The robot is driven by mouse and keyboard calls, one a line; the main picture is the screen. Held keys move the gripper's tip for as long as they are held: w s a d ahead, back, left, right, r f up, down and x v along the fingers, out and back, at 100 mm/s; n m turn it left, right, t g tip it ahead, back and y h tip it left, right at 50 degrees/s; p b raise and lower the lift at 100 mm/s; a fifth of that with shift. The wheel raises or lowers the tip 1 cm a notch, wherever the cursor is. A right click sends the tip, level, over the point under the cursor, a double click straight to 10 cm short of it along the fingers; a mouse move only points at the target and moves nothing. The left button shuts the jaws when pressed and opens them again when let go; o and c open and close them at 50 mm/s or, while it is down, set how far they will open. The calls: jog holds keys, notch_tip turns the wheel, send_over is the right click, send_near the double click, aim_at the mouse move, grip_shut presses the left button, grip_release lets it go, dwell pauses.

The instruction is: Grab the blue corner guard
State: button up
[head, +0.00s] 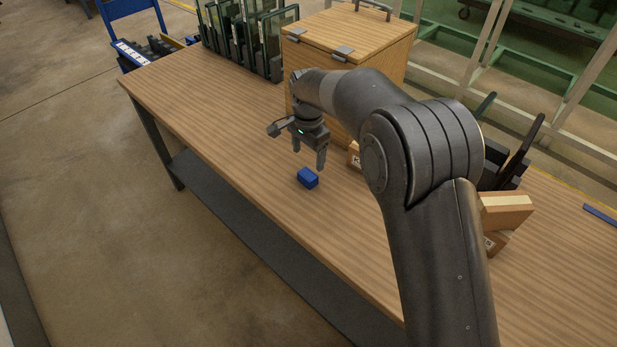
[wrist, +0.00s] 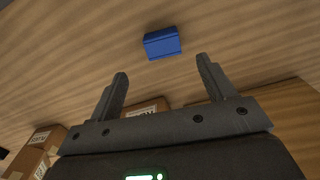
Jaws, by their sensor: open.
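The blue corner guard (head: 308,178) is a small blue block lying on the wooden table (head: 230,140), near its front edge. In the wrist view the guard (wrist: 162,43) lies beyond the fingertips, roughly between their lines. My gripper (head: 309,158) is open and empty, pointing down above the table, a little behind the guard. Its two fingers show spread apart in the wrist view (wrist: 162,68). Nothing touches the guard.
A wooden box (head: 352,50) with a hinged lid stands behind my gripper. A rack of glass panels (head: 250,38) stands at the far left. Cardboard boxes (head: 505,211) lie right of my arm. The table left of the guard is clear.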

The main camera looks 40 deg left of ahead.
aim_at(310, 173)
notch_tip(310, 173, down, 4)
jog(key=shift+w+a+f, duration=0.1)
jog(key=shift+w+f, duration=0.05)
jog(key=shift+f, duration=0.75)
jog(key=shift+w+f, duration=0.2)
jog(key=shift+f, duration=0.7)
jog(key=shift+w+a+f, duration=0.1)
jog(key=shift+w+f, duration=0.05)
jog(key=shift+f, duration=0.75)
jog(key=shift+c, duration=0.4)
jog(key=c, duration=0.9)
